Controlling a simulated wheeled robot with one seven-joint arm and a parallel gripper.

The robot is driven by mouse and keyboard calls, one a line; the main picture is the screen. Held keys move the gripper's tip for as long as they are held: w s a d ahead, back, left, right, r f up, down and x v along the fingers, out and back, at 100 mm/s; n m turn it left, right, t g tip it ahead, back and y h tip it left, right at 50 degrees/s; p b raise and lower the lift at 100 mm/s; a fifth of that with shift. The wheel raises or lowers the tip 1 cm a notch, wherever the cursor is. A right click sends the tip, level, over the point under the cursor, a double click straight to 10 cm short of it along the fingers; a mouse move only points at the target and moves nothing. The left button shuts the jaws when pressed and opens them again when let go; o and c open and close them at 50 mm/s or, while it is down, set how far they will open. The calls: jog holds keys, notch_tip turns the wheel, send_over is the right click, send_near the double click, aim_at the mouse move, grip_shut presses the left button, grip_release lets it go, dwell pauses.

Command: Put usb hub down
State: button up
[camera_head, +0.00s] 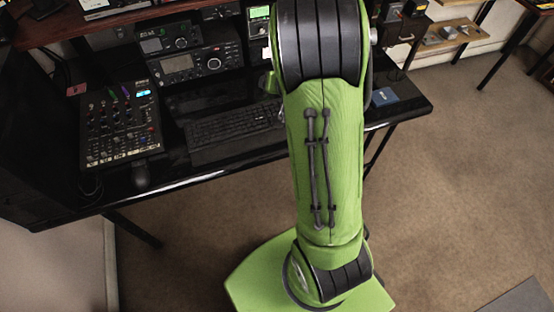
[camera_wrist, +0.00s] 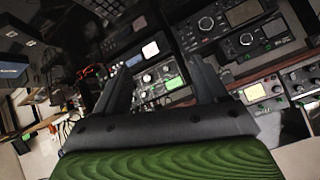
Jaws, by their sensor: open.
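My gripper (camera_wrist: 163,82) is in the wrist view, its two dark fingers spread apart. In the head view my green arm hides the gripper. I cannot pick out the USB hub with certainty in either view. A small flat blue item (camera_head: 384,97) lies on the right part of the black desk (camera_head: 408,108); I cannot tell what it is.
A mixer (camera_head: 121,125) is at the desk's left, with a keyboard (camera_head: 235,126) right of it and radios (camera_head: 187,66) behind. A shelf (camera_head: 60,28) overhangs the back. Small items sit on wooden shelves (camera_head: 448,38) at back right.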

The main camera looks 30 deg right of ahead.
jog(key=s+a+r+n+g+y, duration=0.2)
jog(key=s+a+r+n+y, duration=0.15)
jog(key=s+a+r, duration=0.8)
jog(key=s+a+n+g+h, duration=0.1)
jog(key=s+a, duration=0.4)
jog(key=s, duration=1)
jog(key=shift+a+n+g, duration=0.15)
jog(key=shift+n+g, duration=0.35)
jog(key=shift+n, duration=0.55)
jog(key=shift+c, duration=0.2)
